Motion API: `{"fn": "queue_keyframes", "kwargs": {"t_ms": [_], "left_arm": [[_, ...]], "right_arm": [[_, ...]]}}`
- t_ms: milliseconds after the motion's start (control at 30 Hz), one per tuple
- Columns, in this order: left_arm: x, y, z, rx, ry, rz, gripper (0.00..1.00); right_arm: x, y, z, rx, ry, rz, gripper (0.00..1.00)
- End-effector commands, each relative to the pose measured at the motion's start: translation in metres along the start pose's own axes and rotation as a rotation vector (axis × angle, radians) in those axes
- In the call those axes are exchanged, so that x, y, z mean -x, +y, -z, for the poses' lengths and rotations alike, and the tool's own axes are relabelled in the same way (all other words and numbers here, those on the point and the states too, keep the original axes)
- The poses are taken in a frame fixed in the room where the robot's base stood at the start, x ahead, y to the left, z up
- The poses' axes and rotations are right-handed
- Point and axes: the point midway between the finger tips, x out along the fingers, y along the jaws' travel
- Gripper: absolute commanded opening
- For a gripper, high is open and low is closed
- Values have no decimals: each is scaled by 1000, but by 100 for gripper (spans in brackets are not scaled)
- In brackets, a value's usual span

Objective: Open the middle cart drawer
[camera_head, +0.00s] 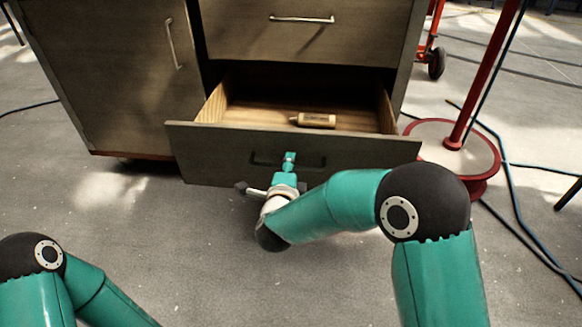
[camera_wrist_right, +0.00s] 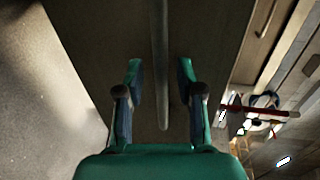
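The cart (camera_head: 115,75) stands at the back with its top cut off by the frame. A drawer (camera_head: 215,150) low in the cart is pulled out, and its pale wooden inside shows. A closed drawer (camera_head: 245,42) with a bar handle (camera_head: 302,19) sits above it; I cannot tell from the frames which counts as the middle one. My right gripper (camera_head: 290,158) is at the open drawer's front, partly covering its dark handle (camera_head: 262,162). In the right wrist view, the gripper's fingers (camera_wrist_right: 160,90) are apart on either side of a handle bar (camera_wrist_right: 160,50). My left gripper is out of frame.
A tan cylindrical object (camera_head: 316,120) lies in the open drawer. A cabinet door with a handle (camera_head: 173,45) is left of the drawers. A red stand with a round base (camera_head: 475,165) and cables are close on the right. Floor before the cart's left side is clear.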

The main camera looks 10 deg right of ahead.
Motion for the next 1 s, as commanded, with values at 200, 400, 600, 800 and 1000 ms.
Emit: {"fn": "queue_keyframes", "kwargs": {"t_ms": [200, 400, 600, 800, 1000], "left_arm": [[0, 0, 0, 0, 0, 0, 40], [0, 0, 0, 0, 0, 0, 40], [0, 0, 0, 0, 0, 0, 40], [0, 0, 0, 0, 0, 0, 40], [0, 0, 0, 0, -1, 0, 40]], "right_arm": [[30, 0, -2, 1, -5, 0, 37], [71, 1, -2, 2, -5, -1, 37], [103, 2, -1, 1, -3, -1, 37], [116, 2, 0, 1, 0, -2, 37], [116, 2, 0, 1, 1, -2, 37]]}}
